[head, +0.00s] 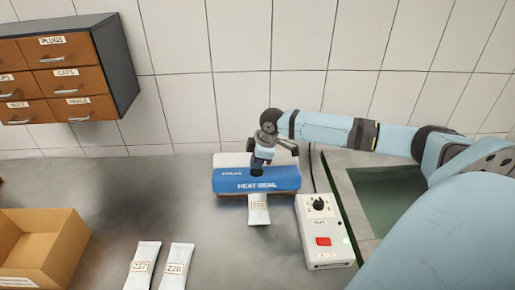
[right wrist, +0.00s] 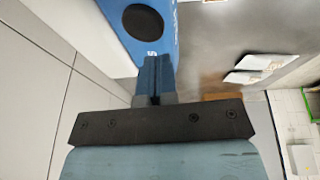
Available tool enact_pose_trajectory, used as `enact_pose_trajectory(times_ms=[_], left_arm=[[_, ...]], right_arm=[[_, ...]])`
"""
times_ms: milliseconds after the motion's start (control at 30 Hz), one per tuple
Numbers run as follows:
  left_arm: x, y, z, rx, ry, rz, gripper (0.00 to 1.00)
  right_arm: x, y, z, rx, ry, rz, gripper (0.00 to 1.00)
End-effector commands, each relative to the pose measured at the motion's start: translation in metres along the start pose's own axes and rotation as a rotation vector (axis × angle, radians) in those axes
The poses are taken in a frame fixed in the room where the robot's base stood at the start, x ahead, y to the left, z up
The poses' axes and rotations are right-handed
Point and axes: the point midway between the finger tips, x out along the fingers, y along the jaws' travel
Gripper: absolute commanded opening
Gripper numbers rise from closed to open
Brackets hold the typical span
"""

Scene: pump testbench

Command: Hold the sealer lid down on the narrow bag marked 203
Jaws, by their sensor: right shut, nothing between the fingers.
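The heat sealer (head: 230,182) stands against the tiled wall, its blue lid marked HEAT SEAL. A narrow white bag (head: 259,212) sticks out from under the lid's front edge; its label is too small to read surely. My right gripper (head: 257,172) is shut and empty, pointing down at the middle of the lid by a dark round pad. In the right wrist view the shut fingers (right wrist: 154,78) are against or just over the blue lid (right wrist: 150,48), beside the dark pad (right wrist: 143,21); I cannot tell whether they touch. My left gripper is not in view.
Bags marked 237 (head: 141,265) and 228 (head: 176,266) lie at the front. A cardboard box (head: 40,245) is at the left. A control box (head: 323,232) with a knob and red button stands right of the sealer, beside a sunken basin (head: 385,205). Drawers (head: 62,65) hang upper left.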

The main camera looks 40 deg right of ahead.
Motion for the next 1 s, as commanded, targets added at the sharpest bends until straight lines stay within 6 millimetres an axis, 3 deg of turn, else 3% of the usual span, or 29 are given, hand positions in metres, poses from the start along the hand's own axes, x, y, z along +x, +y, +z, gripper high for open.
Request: enact_pose_trajectory(times_ms=[200,400,600,1000], left_arm=[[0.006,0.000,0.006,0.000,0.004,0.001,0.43],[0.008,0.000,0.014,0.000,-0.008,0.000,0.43],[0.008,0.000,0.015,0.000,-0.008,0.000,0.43],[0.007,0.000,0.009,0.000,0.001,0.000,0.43]], right_arm=[[-0.052,-0.003,0.002,-0.002,0.000,0.008,0.00],[-0.083,-0.006,0.001,-0.001,0.001,0.006,0.00],[-0.093,-0.007,0.001,-0.001,0.001,0.006,0.00],[-0.094,-0.007,0.001,-0.001,0.001,0.005,0.00]])
